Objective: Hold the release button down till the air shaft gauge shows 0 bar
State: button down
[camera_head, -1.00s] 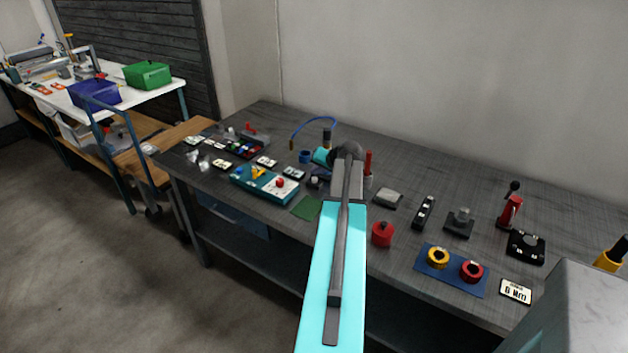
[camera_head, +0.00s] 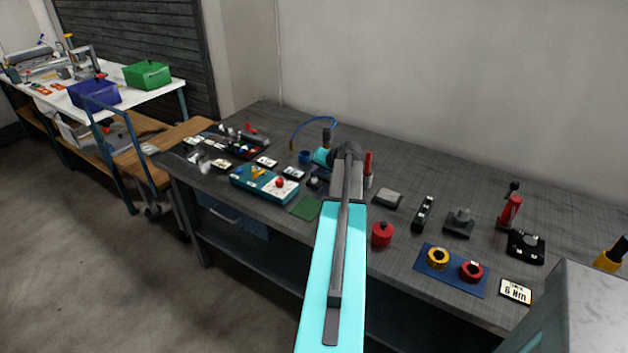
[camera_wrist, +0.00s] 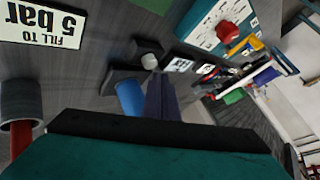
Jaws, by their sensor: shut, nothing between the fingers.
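My gripper (camera_wrist: 160,80) is shut and empty in the wrist view, its fingers pointing down beside a blue cylinder (camera_wrist: 130,98). A dark block with a pale round knob (camera_wrist: 148,58) lies just past the fingertips; I cannot tell whether they touch it. A teal box with a white face (camera_wrist: 205,22) bears a red button (camera_wrist: 228,31); the box (camera_head: 250,187) and button (camera_head: 280,182) also show in the head view, left of my arm. I cannot tell which part is the release button. No gauge reading is legible. My arm hides part of the bench in the head view.
A card reading "FILL TO 5 bar" (camera_wrist: 42,24) lies on the grey bench (camera_head: 450,200). A grey cup-like part with a red rod (camera_wrist: 20,105) stands near my gripper. A blue hose (camera_head: 315,123) rises behind it. A red pot (camera_head: 382,234) stands right of my arm.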

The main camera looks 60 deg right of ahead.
jog(key=shift+f, duration=0.2)
dwell(0.5)
jog(key=shift+f+b, duration=0.25)
jog(key=shift+b, duration=0.15)
jog(key=shift+f+b, duration=0.4)
jog(key=shift+f, duration=0.1)
dwell(1.6)
jog(key=shift+r, duration=0.2)
dwell(2.2)
jog(key=shift+r+p, duration=0.35)
jog(key=shift+r, duration=0.4)
jog(key=shift+r+p, duration=1.1)
jog(key=shift+r, duration=1.4)
jog(key=shift+r, duration=0.1)
